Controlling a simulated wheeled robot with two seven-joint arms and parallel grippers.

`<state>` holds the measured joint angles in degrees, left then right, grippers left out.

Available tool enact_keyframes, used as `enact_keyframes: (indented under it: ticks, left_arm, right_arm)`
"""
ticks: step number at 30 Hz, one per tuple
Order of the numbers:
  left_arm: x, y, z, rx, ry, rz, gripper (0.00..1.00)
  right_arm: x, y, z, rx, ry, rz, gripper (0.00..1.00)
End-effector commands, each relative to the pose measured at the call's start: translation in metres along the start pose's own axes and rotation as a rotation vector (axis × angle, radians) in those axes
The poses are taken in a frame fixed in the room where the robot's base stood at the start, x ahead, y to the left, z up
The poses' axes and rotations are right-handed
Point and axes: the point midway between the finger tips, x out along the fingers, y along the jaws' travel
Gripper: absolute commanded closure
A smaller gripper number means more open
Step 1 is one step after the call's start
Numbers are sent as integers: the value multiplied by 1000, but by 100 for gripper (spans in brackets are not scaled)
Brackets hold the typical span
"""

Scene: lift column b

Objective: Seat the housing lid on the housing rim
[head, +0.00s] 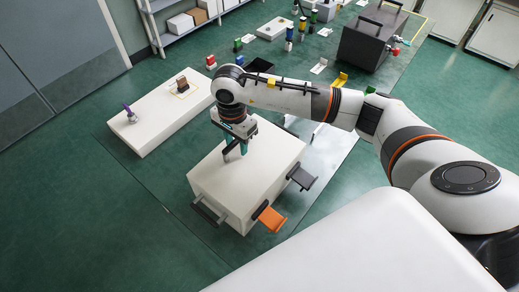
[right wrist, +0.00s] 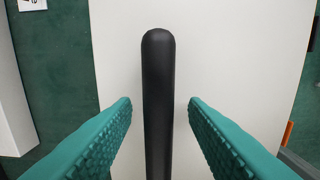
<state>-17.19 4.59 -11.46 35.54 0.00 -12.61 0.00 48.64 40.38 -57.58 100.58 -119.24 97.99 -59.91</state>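A large white box-shaped body (head: 265,165), which looks like the housing with its lid, stands on the floor area in the middle of the head view. I see no clear seam between lid and rim. A black rounded bar handle (right wrist: 158,95) rises from its white top (right wrist: 225,45) in the right wrist view. My right gripper (head: 236,150), with teal fingers, is low over this top. In the right wrist view its fingers (right wrist: 160,112) stand open on both sides of the bar, with a gap on each side. My left gripper is not in view.
A black side handle (head: 207,212), an orange tab (head: 270,218) and a dark grey tab (head: 302,178) stick out from the white body. A low white slab (head: 155,122) carries small parts at left. A dark grey case (head: 368,45) stands at the back. Green floor is clear at lower left.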

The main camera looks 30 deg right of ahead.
Motion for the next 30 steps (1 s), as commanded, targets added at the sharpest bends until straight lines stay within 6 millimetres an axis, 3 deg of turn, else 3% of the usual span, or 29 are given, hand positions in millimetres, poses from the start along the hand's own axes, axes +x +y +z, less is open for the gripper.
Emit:
enact_keyframes:
  ticks: [5,18,23,30]
  left_arm:
    - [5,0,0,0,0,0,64]
    - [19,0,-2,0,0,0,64]
    - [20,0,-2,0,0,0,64]
    - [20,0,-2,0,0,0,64]
  right_arm:
    - [-22,2,1,0,-2,7,60]
    - [-106,1,0,0,-1,5,60]
    - [-118,0,0,0,0,3,60]
    - [-120,0,0,0,0,1,60]
